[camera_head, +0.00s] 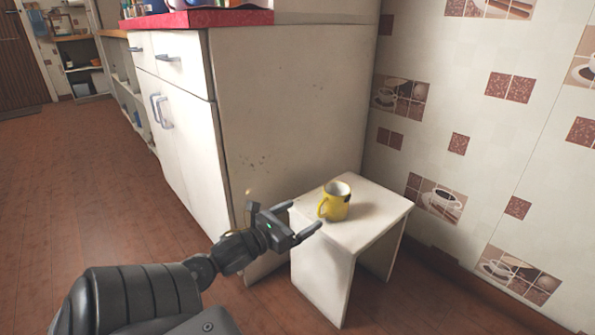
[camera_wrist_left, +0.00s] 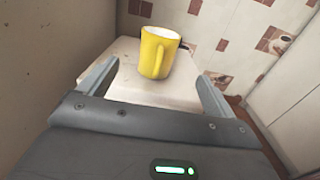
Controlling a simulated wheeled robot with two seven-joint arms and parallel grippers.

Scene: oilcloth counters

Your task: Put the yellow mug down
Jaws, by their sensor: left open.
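In the left wrist view the mug (camera_wrist_left: 158,52) stands beyond the spread fingers (camera_wrist_left: 157,85), above the white stool top (camera_wrist_left: 130,88). My right gripper is in neither view.
A white cabinet (camera_head: 290,110) with a red counter top (camera_head: 200,19) stands directly behind and left of the stool. A tiled wall (camera_head: 480,140) is on the right. The stool top right of the mug is bare. Open wooden floor (camera_head: 90,180) lies at the left.

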